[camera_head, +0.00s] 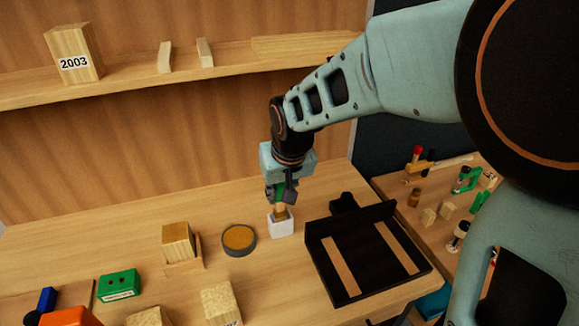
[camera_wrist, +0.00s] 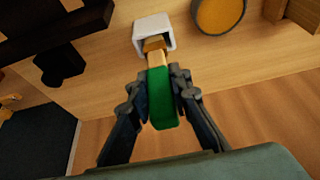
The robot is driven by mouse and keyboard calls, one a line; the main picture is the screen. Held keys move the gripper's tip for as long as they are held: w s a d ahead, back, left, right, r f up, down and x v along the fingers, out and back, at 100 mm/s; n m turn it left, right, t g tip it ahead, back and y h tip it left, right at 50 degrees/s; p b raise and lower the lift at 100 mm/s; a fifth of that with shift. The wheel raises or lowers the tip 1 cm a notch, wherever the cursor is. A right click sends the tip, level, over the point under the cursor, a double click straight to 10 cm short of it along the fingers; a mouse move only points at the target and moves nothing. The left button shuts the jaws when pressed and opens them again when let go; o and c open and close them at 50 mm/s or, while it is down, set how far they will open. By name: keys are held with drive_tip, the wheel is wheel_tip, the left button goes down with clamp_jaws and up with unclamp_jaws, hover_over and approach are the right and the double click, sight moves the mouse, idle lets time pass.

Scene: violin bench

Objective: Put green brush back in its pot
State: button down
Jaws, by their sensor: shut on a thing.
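The green brush (camera_wrist: 161,97) is held between the fingers of my gripper (camera_wrist: 162,92), which is shut on its green handle. In the wrist view its tan lower part points at a small white pot (camera_wrist: 141,27), and its tip overlaps the pot's opening. In the head view my gripper (camera_head: 281,190) is right above the white pot (camera_head: 281,228), and the brush's tan part (camera_head: 281,213) shows at the pot's rim. The pot stands upright on the bench. How deep the tip sits inside the pot is hidden.
A round tin (camera_head: 239,239) with an amber top stands just left of the pot. A black tray (camera_head: 345,285) with wooden strips lies to the right. Wooden blocks (camera_head: 177,240) and a green box (camera_head: 118,286) are further left. A shelf (camera_head: 130,84) runs along the back wall.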

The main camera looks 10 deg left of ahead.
drive_tip(key=shift+f+b, duration=0.85)
drive_tip(key=shift+f, duration=0.25)
drive_tip(key=c, duration=1.7)
unclamp_jaws()
